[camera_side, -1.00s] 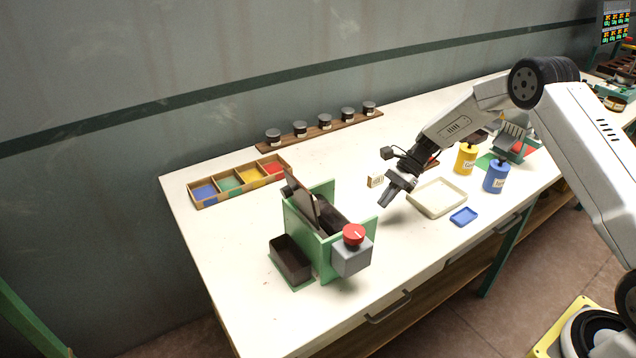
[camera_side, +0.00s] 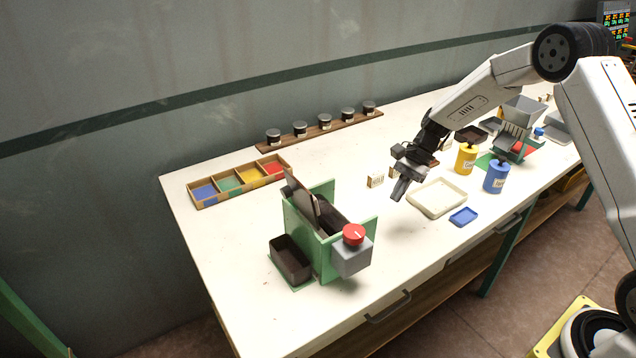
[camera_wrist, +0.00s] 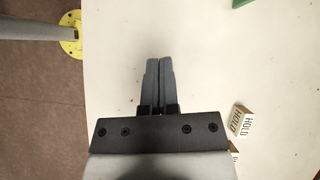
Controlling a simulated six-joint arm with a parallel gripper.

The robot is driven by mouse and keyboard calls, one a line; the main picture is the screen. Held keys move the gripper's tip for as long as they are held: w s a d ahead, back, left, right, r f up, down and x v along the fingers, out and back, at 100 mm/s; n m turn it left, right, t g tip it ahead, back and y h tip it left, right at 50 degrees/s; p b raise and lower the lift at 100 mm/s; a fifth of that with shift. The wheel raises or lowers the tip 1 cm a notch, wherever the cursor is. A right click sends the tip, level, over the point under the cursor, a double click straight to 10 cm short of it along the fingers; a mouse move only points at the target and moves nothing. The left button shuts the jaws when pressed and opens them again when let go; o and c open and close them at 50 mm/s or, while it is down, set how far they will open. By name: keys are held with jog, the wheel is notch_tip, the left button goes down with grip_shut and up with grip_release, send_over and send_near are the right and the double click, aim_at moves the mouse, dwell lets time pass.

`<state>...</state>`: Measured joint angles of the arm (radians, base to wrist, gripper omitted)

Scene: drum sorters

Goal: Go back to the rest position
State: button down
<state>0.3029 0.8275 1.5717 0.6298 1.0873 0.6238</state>
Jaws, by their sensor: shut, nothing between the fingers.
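My gripper (camera_side: 401,188) is above the table in the side view, just left of the cream tray's back left corner. It is shut and empty. In the wrist view its two grey fingers (camera_wrist: 158,82) lie side by side with nothing between them, over bare white table. The white table (camera_side: 240,250) spreads below it.
HOLD blocks (camera_side: 375,181) lie close by on the left. The green drum machine (camera_side: 327,262) stands farther left. Table between is bare.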

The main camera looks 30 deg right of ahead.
jog(key=s+a+r+n+t+h, duration=0.1)
jog(key=s+a+r+n+h, duration=0.1)
jog(key=s+n, duration=0.5)
jog(key=s+a+r+n+t+h, duration=0.2)
jog(key=s+n, duration=0.6)
jog(key=s, duration=0.4)
jog(key=a+r+h, duration=0.1)
jog(key=r+h, duration=0.1)
jog(key=shift+s+h, duration=0.15)
jog(key=shift+h, duration=0.25)
jog(key=shift+a, duration=0.15)
